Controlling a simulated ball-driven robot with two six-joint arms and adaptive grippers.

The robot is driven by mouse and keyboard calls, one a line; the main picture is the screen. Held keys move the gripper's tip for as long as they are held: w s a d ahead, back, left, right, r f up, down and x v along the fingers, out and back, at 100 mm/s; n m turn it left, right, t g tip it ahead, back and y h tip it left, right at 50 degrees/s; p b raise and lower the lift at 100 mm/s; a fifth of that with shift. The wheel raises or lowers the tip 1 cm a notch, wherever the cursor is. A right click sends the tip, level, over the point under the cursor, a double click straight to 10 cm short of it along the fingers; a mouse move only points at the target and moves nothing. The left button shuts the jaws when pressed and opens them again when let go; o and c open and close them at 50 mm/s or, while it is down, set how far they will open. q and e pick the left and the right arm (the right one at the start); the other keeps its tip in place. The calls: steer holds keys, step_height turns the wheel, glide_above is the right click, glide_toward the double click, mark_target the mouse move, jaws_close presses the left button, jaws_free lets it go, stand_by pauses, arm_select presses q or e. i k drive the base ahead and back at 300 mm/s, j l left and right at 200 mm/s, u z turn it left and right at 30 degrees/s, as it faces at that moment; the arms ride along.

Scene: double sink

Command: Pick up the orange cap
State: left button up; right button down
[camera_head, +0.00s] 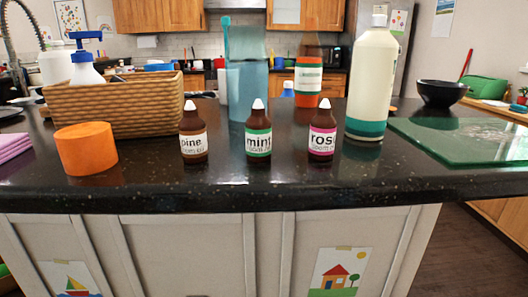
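The orange cap (86,149) sits on the dark speckled countertop (240,190) at the left, near the front edge. It is a short, wide orange cylinder with its flat top facing up. It stands in front of the wicker basket and apart from the small bottles. Neither of my grippers shows in the head view.
Small brown bottles labelled pine (193,145), mint (258,142) and rose (322,141) stand to the right. A tall white bottle (372,80) and a glass board (460,140) are farther right.

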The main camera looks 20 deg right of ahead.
mark_target(87, 148)
steer(key=z, duration=1.25)
steer(key=j+u, duration=0.15)
steer(key=u, duration=0.3)
steer(key=k+j+u, duration=0.1)
steer(key=u, duration=0.35)
steer(key=j+u, duration=0.25)
steer(key=u, duration=0.15)
steer(key=z, duration=1.3)
